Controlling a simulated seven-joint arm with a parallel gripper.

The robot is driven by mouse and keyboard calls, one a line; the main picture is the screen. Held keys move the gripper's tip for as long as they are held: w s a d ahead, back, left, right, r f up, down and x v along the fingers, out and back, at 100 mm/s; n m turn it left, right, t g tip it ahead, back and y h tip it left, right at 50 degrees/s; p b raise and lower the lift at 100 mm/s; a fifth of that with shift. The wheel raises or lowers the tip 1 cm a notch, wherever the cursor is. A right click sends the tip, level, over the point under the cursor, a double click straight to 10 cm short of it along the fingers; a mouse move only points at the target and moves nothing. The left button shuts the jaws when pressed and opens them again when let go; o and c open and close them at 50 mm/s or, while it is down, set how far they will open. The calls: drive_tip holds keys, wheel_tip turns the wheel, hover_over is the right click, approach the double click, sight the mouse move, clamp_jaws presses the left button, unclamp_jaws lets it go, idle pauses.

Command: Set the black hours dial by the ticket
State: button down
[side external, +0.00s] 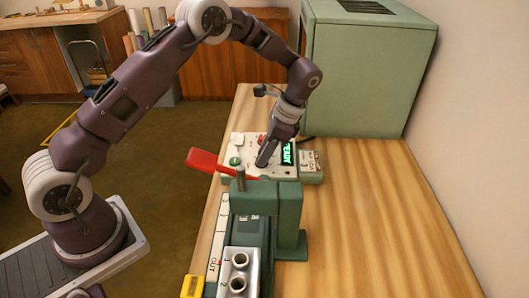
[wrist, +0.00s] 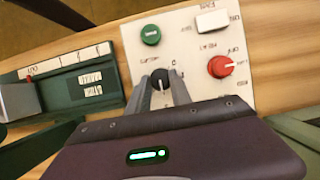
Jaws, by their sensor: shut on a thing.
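The black dial (wrist: 160,77) sits on the white control panel (wrist: 192,50) in the wrist view. It has a white pointer line, and the marks around it are too small to read surely. My gripper (wrist: 160,90) is shut on the dial, with one finger on each side. In the side view my gripper (side external: 263,163) reaches down to the panel and hides the dial. A small light printed piece (side external: 311,161) lies at the panel's right; I cannot tell whether it is the ticket.
A green machine (side external: 268,205) with a red lever (side external: 207,162) stands in front. The table's right side is clear.

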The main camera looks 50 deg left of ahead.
sight(274, 164)
drive_tip(key=c, duration=1.2)
unclamp_jaws()
drive_tip(key=shift+o, duration=0.2)
drive_tip(key=v, duration=0.7)
